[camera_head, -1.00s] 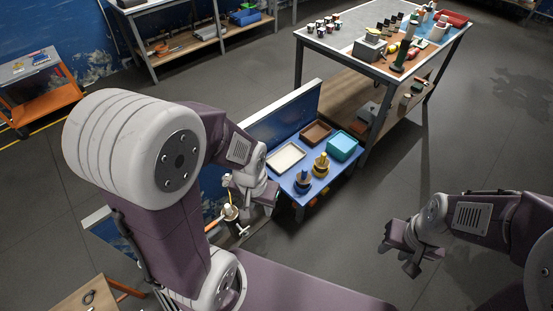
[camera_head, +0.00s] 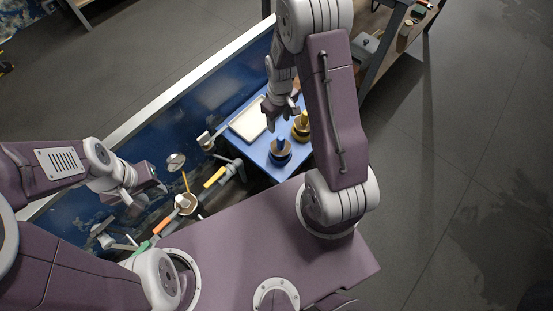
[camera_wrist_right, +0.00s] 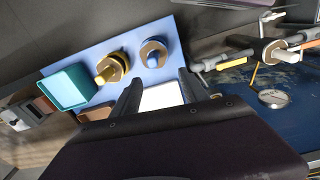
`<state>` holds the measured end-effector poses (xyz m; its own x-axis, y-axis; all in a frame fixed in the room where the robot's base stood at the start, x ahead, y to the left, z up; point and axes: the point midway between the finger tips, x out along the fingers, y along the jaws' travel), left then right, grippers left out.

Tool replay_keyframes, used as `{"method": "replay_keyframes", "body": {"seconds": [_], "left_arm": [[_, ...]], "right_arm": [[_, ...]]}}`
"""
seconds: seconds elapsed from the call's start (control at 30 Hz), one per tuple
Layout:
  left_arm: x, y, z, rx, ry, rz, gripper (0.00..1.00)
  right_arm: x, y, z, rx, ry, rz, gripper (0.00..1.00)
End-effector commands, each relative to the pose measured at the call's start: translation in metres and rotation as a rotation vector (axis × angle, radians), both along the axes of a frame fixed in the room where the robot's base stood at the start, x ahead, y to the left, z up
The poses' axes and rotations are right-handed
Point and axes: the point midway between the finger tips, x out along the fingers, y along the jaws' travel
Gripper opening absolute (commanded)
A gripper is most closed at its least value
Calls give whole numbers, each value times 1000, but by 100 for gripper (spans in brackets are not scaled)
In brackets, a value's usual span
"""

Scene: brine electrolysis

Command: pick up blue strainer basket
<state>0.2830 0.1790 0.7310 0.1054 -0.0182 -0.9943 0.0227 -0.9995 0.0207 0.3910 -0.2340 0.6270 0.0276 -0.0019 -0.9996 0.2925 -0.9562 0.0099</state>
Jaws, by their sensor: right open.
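The blue-knobbed strainer basket (camera_head: 280,153) stands on the blue table top (camera_head: 262,150), near its front edge. It has a dark round body with a tan rim. In the right wrist view it stands beyond the fingers (camera_wrist_right: 153,54). A similar basket with a yellow knob (camera_head: 301,127) stands beside it. My right gripper (camera_head: 282,113) is open and empty above the table, apart from both baskets. In the right wrist view its spread fingers (camera_wrist_right: 158,88) frame the white tray. My left gripper (camera_head: 150,192) is at the left, near the blue wall; its jaw opening is unclear.
A white tray (camera_head: 247,121) lies at the table's back. A teal bin (camera_wrist_right: 68,88) stands past the yellow-knobbed basket. A blue panel (camera_head: 200,100) runs behind the table. Pipes with a yellow handle (camera_head: 215,178) and a gauge (camera_head: 176,161) lie left of the table.

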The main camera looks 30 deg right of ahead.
Motion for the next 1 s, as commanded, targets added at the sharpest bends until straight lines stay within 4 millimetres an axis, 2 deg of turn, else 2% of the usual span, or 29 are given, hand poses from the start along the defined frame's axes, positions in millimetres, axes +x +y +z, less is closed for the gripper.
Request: {"method": "replay_keyframes", "body": {"seconds": [0.03, 0.1, 0.17, 0.23, 0.4, 0.63, 0.83, 1.0], "left_arm": [[1, 0, -40, 0, -1, 0, 36], [1, 0, -54, 0, -2, 0, 36], [1, 0, -61, 0, -2, 0, 36], [1, 0, -63, 0, -2, 0, 36], [1, 0, -61, 0, -3, 0, 36], [1, 0, -80, 0, -2, 0, 36], [1, 0, -83, 0, -2, 0, 36], [1, 0, -105, 0, -2, 0, 36]], "right_arm": [[6, -7, -55, 0, 10, 24, 52], [11, -13, -85, -1, 17, 58, 52], [14, -17, -100, -1, 21, 78, 52], [16, -20, -108, -1, 23, 92, 52], [16, -21, -110, -1, 24, 97, 52], [16, -20, -145, -1, 25, 97, 52], [17, -20, -153, -1, 24, 96, 52], [21, -19, -185, -1, 25, 97, 52]]}}
